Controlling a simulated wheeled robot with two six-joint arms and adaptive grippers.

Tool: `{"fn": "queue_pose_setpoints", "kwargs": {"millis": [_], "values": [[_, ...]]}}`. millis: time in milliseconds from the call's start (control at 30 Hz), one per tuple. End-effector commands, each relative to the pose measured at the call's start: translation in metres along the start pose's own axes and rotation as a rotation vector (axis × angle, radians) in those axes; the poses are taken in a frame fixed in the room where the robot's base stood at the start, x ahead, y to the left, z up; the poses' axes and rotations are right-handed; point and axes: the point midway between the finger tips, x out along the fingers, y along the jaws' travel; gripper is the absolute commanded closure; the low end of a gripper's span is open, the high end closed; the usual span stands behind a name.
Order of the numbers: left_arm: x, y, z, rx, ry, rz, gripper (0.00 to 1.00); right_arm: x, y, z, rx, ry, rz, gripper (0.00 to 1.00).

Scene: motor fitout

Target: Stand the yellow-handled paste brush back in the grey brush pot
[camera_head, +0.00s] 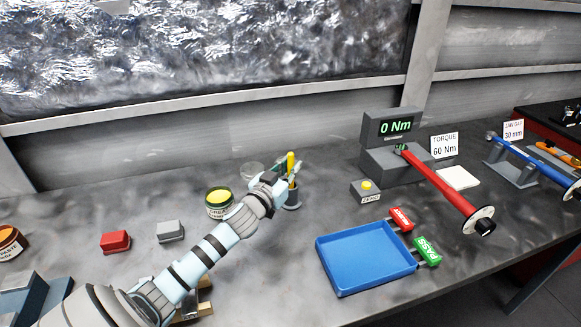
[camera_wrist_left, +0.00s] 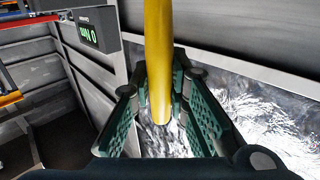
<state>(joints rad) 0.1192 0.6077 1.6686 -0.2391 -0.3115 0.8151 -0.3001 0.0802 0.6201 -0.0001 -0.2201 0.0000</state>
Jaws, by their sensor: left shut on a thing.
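My left gripper (camera_head: 287,178) is shut on the yellow-handled paste brush (camera_head: 290,162), whose handle rises above the fingers. The left wrist view shows the yellow handle (camera_wrist_left: 158,60) between the two green-padded fingers (camera_wrist_left: 158,100). The grey brush pot (camera_head: 292,200) stands on the bench directly below the gripper and is partly covered by it. The brush's lower end is hidden, so I cannot tell whether it is inside the pot or above it. My right gripper is not in view.
Red (camera_head: 116,242) and grey (camera_head: 171,231) blocks lie further left. A button box (camera_head: 366,191), torque tester (camera_head: 385,160) and blue tray (camera_head: 322,262) are at right.

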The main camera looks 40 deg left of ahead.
Motion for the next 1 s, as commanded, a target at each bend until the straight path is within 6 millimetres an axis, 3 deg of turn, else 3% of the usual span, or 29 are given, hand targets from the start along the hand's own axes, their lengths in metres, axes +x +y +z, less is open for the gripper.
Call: {"fn": "queue_pose_setpoints", "kwargs": {"millis": [333, 367, 500, 833, 1000], "values": [[0.000, 0.000, -0.001, 0.000, 0.000, 0.000, 1.00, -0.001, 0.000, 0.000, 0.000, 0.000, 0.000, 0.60], [0.000, 0.000, -0.001, 0.000, 0.000, 0.000, 0.83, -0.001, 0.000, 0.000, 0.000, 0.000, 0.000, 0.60], [0.000, 0.000, -0.001, 0.000, 0.000, 0.000, 0.61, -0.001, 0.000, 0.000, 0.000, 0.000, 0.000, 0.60], [-0.003, 0.000, 0.000, 0.001, -0.001, 0.000, 0.61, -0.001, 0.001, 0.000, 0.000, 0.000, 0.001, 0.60], [-0.034, 0.001, 0.000, 0.006, -0.002, 0.004, 0.61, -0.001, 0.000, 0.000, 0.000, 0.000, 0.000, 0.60]]}}
